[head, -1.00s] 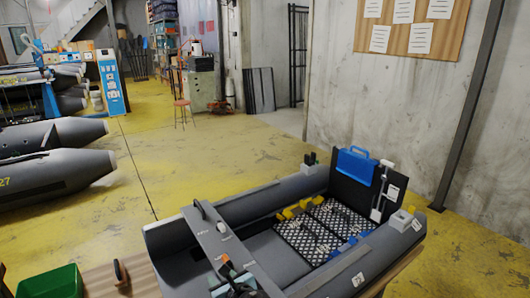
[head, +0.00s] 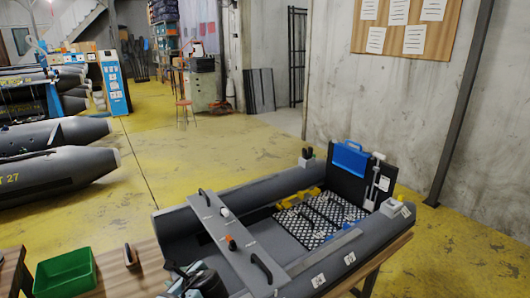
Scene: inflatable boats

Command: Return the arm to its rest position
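My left gripper (head: 190,279) is at the bottom of the head view, in front of the near end of the grey inflatable boat (head: 285,188). Only a dark, blurred part of it shows, cut by the lower edge. I cannot tell whether its fingers are open or hold anything. The grey bench board (head: 232,238) across the boat carries a white knob (head: 225,211), an orange-topped piece (head: 231,242) and dark handles. My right gripper is not in view.
The boat rests on a wooden table, with a green bin (head: 66,274) and a dark-and-wood brush-like item (head: 130,255) at left. Yellow floor lies open beyond.

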